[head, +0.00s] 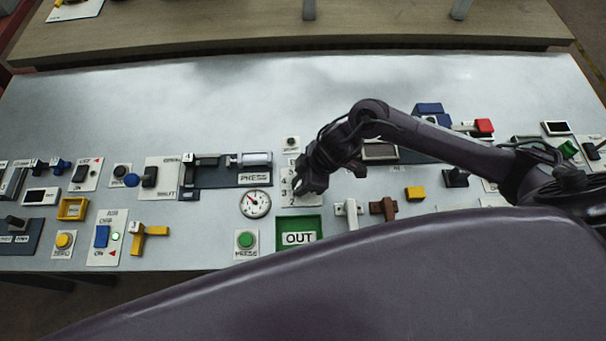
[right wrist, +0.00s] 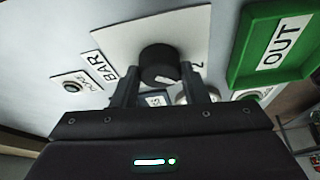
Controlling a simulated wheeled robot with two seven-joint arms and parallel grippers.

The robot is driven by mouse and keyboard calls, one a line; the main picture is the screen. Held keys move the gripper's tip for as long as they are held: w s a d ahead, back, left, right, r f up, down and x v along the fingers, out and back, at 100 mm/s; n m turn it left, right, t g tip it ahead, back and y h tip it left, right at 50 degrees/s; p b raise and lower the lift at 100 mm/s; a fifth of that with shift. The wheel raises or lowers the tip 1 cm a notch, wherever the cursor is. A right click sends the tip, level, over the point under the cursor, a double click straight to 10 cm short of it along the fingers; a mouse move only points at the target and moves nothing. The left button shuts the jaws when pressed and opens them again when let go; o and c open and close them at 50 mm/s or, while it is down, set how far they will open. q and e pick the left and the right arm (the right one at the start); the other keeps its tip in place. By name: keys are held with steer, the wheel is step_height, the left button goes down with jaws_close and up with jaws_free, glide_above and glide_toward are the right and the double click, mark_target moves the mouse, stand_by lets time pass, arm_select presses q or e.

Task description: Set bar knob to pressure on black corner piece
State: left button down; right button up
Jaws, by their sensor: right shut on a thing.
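The black bar knob (right wrist: 160,64) sits on a white plate (right wrist: 120,37) beside a BAR label (right wrist: 98,67) in the right wrist view. My right gripper (right wrist: 165,85) has its fingers on either side of the knob and is shut on it. A light mark shows on the knob's near edge. In the head view my right gripper (head: 312,184) hides the knob; digits show on the plate's (head: 287,176) left part. I cannot pick out a black corner piece. My left gripper is not in view.
A green OUT tray (head: 313,223) lies just below the plate. White (head: 348,210) and brown (head: 383,208) pieces lie to its right. A green button (head: 246,240) is to its left. Several switches and sliders fill the panel's left side; the panel's back is clear.

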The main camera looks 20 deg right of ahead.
steer(key=m+p, duration=0.2)
steer(key=m+t+p, duration=0.1)
steer(key=shift+s+a+r+m+h+p, duration=0.1)
steer(key=shift+s+r+m+h+p, duration=0.05)
steer(key=shift+r+m+h+p, duration=0.2)
steer(key=m+t+h+p, duration=0.1)
steer(key=m+p, duration=0.1)
steer(key=m, duration=0.1)
steer(key=shift+f+m+p, duration=0.1)
steer(key=shift+m+p, duration=0.15)
steer(key=shift+p, duration=0.15)
steer(key=m+h+p, duration=0.1)
steer(key=m, duration=0.1)
steer(key=shift+a+f+m, duration=0.1)
steer(key=shift+a+m, duration=0.05)
steer(key=shift+m, duration=0.25)
steer(key=m+h+p, duration=0.1)
steer(key=m, duration=0.3)
steer(key=shift+t+h, duration=0.35)
steer(key=shift+t, duration=0.05)
steer(key=o, duration=1)
steer(key=shift+f, duration=0.1)
steer(key=shift+b+v, duration=0.7)
steer(key=shift+v, duration=3.2)
